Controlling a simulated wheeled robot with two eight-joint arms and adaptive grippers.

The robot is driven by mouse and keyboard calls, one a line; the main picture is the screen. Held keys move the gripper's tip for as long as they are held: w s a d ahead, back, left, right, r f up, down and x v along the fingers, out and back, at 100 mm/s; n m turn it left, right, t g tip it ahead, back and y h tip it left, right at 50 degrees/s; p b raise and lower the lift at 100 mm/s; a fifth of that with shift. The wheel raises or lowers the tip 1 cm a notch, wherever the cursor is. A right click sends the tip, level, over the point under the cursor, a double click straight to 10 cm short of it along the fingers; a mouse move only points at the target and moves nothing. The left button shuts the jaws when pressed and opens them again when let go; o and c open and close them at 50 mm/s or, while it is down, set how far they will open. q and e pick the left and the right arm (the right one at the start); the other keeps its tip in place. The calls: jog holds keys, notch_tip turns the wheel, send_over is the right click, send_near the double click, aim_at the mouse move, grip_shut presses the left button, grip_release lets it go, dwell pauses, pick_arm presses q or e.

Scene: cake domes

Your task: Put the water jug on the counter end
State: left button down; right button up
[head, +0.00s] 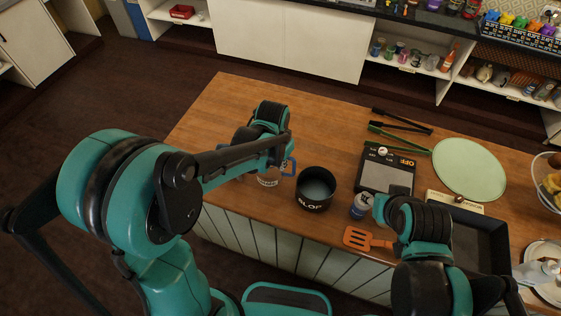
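A clear jug-like container with blue parts and lettering (269,180), which looks like the water jug, is beside the black pot on the wooden counter (215,110). My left arm covers its upper part. My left gripper (266,160) is right over it, with its fingertips hidden, so I cannot tell whether it grips the jug or whether the jug touches the wood. The left end of the counter is bare. My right wrist is over the front right of the counter near the dark tray; its gripper (384,212) is mostly hidden.
The black pot (316,190) stands close right of the jug. Farther right are a small jar (361,206), an orange spatula (366,239), a scale (387,172), dark tongs (402,122), a pale green round board (469,168) and a dark tray (482,236). The counter's far left is free.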

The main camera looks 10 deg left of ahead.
aim_at(281, 173)
pick_arm(q)
jog(key=shift+f+b, duration=0.7)
jog(key=shift+f, duration=0.5)
jog(key=shift+f+b, duration=0.55)
jog(key=shift+f, duration=0.05)
jog(key=c, duration=2)
grip_release()
jog(key=shift+r, duration=0.1)
jog(key=shift+c, duration=0.2)
jog(key=o, duration=2)
jog(key=shift+o, duration=0.2)
jog(key=shift+r, duration=0.1)
notch_tip(281, 173, up, 7)
jog(key=s, duration=0.1)
jog(key=shift+s+a, duration=0.15)
jog(key=shift+a, duration=0.05)
jog(key=shift+r, duration=0.1)
